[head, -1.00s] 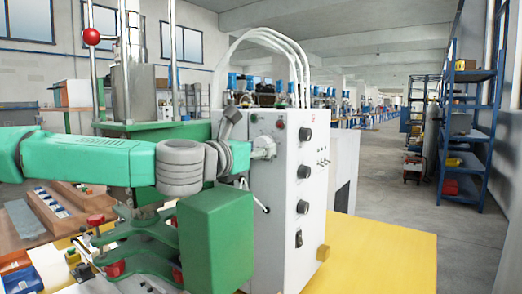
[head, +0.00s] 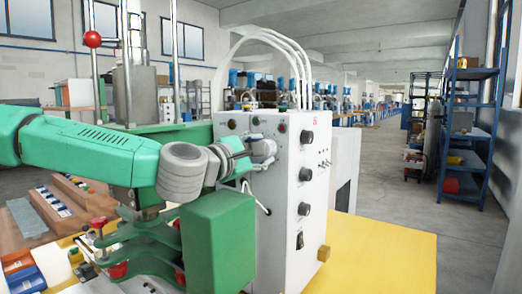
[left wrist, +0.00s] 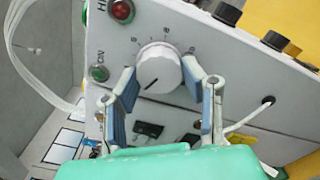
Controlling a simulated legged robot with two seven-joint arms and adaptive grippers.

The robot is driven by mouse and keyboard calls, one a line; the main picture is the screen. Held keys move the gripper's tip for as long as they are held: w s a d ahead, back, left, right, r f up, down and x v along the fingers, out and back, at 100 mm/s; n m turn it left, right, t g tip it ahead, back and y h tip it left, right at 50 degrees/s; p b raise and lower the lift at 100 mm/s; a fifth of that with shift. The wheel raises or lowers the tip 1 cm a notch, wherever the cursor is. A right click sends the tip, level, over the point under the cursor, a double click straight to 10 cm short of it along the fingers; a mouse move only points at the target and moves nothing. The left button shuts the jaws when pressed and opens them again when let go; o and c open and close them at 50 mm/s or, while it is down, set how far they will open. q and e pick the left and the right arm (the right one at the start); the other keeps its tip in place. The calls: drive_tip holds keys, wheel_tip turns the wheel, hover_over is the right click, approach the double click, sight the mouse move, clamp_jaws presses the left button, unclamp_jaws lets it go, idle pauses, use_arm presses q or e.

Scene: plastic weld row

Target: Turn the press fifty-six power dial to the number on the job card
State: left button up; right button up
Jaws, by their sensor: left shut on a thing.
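The power dial (left wrist: 160,66) is a round pale knob with a dark pointer line on the white panel of the press control box (left wrist: 225,45). In the left wrist view its pointer line slants to the lower left; the small scale marks around it are too small to read surely. My left gripper (left wrist: 160,74) has one blue-padded finger on each side of the dial and is shut on it. In the head view my left gripper (head: 262,150) meets the box's left face, and the dial is hidden behind it. My right gripper is not in view. I cannot make out a job card.
A red button (left wrist: 121,10) and a green lamp (left wrist: 99,72) sit left of the dial. Black knobs (head: 306,136) line the box's front face. The yellow table (head: 385,250) is bare at right. A green press part (head: 218,240) stands below my left arm.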

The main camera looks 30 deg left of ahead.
use_arm(q)
drive_tip(key=m, duration=0.3)
drive_tip(key=m+p, duration=0.1)
drive_tip(key=m, duration=0.3)
drive_tip(key=m+p, duration=0.1)
drive_tip(key=m, duration=0.2)
drive_tip(key=shift+s+d+f, duration=0.1)
drive_tip(key=shift+s+f, duration=0.05)
drive_tip(key=shift+f, duration=0.1)
drive_tip(key=shift+m, duration=0.7)
drive_tip(key=shift+f, duration=0.1)
drive_tip(key=o, duration=1.1)
drive_tip(key=shift+o, duration=0.2)
drive_tip(key=shift+r, duration=0.2)
drive_tip(key=shift+s, duration=0.1)
